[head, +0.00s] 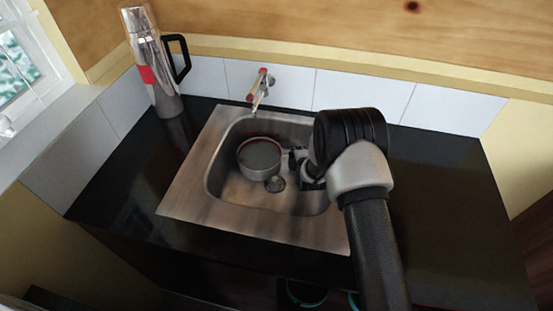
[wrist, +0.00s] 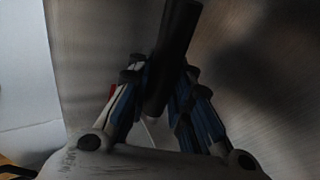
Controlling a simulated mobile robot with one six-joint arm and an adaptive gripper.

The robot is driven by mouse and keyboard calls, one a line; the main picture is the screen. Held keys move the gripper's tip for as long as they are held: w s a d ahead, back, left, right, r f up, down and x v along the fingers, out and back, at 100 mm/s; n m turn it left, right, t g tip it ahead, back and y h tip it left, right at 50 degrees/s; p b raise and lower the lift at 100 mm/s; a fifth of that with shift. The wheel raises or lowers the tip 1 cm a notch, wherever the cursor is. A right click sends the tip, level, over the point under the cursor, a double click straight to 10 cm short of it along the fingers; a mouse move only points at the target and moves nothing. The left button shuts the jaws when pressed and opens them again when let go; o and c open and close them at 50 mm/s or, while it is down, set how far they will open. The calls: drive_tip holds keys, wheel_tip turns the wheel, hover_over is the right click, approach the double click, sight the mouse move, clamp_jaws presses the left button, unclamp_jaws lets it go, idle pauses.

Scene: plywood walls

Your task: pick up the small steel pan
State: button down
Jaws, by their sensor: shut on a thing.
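The small steel pan (head: 259,160) is in the sink basin, round and grey with a reddish line along its far rim. My gripper (head: 296,160) is in the basin just right of the pan. In the wrist view a dark bar, the pan's handle (wrist: 176,40), runs between the two fingers of my gripper (wrist: 160,80), which are shut on it. In the head view the handle is hidden behind my gripper and arm. I cannot tell whether the pan touches the basin floor.
The steel sink (head: 187,189) is set in a black counter (head: 440,200). A tap (head: 260,88) stands behind the basin. A tall steel flask (head: 150,62) with a black handle stands at the back left. White tiles line the wall. The counter right of my arm is clear.

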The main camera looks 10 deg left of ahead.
drive_tip(key=shift+w+r, duration=0.1)
drive_tip(key=shift+r, duration=0.25)
drive_tip(key=shift+r+p, duration=1.4)
drive_tip(key=shift+r, duration=3.45)
